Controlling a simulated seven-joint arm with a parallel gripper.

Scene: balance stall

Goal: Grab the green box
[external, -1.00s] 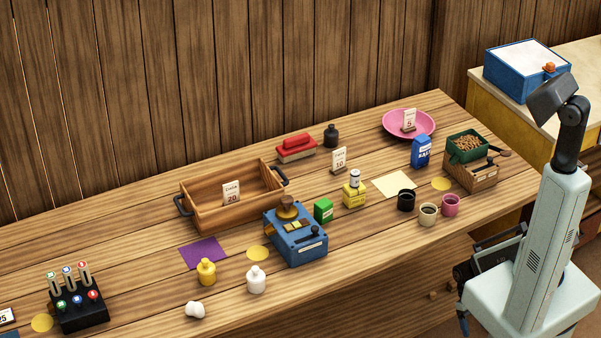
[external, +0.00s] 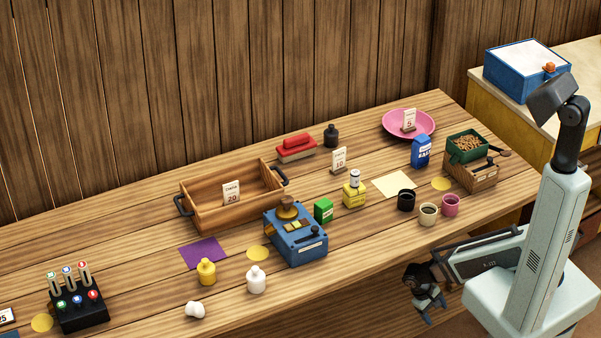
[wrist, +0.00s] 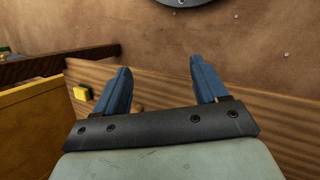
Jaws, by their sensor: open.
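The small green box (external: 323,210) stands upright on the wooden table, just right of the blue balance device (external: 295,235). My gripper (external: 427,306) is in front of the table's front edge, below the tabletop, well to the right of and nearer than the green box. In the wrist view my gripper (wrist: 161,85) shows two blue fingers spread apart with nothing between them. The green box is not visible in the wrist view.
Left of the green box are a wooden tray (external: 207,214), a yellow bottle (external: 206,272) and a white bottle (external: 256,280). A yellow container (external: 354,194) and dark cup (external: 406,200) stand to its right.

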